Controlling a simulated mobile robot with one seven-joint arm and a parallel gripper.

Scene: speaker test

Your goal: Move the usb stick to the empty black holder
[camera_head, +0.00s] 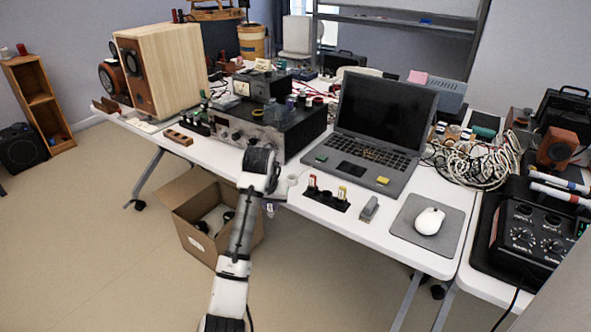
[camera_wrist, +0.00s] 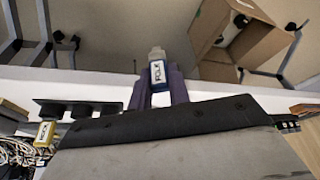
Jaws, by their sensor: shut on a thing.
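In the wrist view my gripper (camera_wrist: 160,80) has its purple fingers closed on a blue usb stick (camera_wrist: 157,71) with a white label and a pale end. The stick is held out past the white table's edge, above the floor. In the head view my arm hides most of the gripper; a small blue and white bit of the stick (camera_head: 269,208) shows beside it. A black holder (camera_head: 328,200) with a red and a yellow stick stands on the table right of my arm. Another black holder (camera_head: 195,126) stands at the left; its contents are too small to tell.
An open cardboard box (camera_head: 190,195) lies on the floor left of my arm. A laptop (camera_head: 375,130), a grey stick (camera_head: 369,208) and a mouse (camera_head: 429,220) on a pad are to the right. A wooden block (camera_head: 179,137) and amplifier (camera_head: 280,130) are behind.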

